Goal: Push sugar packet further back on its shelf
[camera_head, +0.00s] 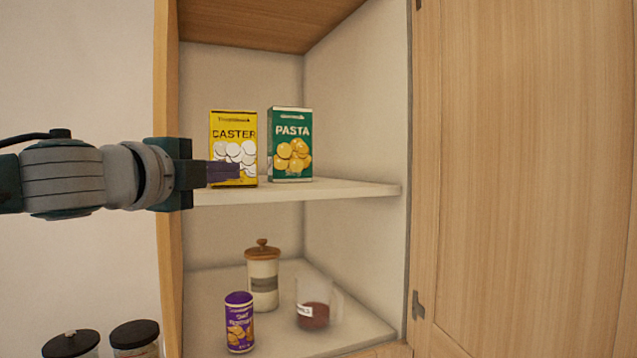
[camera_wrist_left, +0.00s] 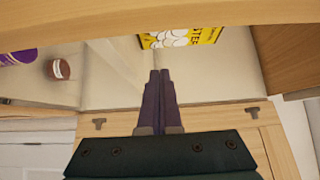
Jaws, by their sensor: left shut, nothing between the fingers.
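The sugar packet is a yellow box marked "CASTER" (camera_head: 233,130), upright on the upper shelf (camera_head: 340,190), on its left part. It also shows in the left wrist view (camera_wrist_left: 185,37), at the top and cut off by the wooden edge. My left gripper (camera_head: 238,171) is shut and empty, at the front of the lower part of the yellow box; I cannot tell whether it touches. In the left wrist view its closed fingers (camera_wrist_left: 160,85) point toward the box. My right gripper is not in view.
A green PASTA box (camera_head: 291,150) stands just right of the yellow box. Below are a lidded jar (camera_head: 263,285), a purple canister (camera_head: 239,325) and a clear container (camera_head: 314,312). The cabinet's left side edge (camera_head: 167,260) is near my arm. An open door (camera_head: 520,180) is at right.

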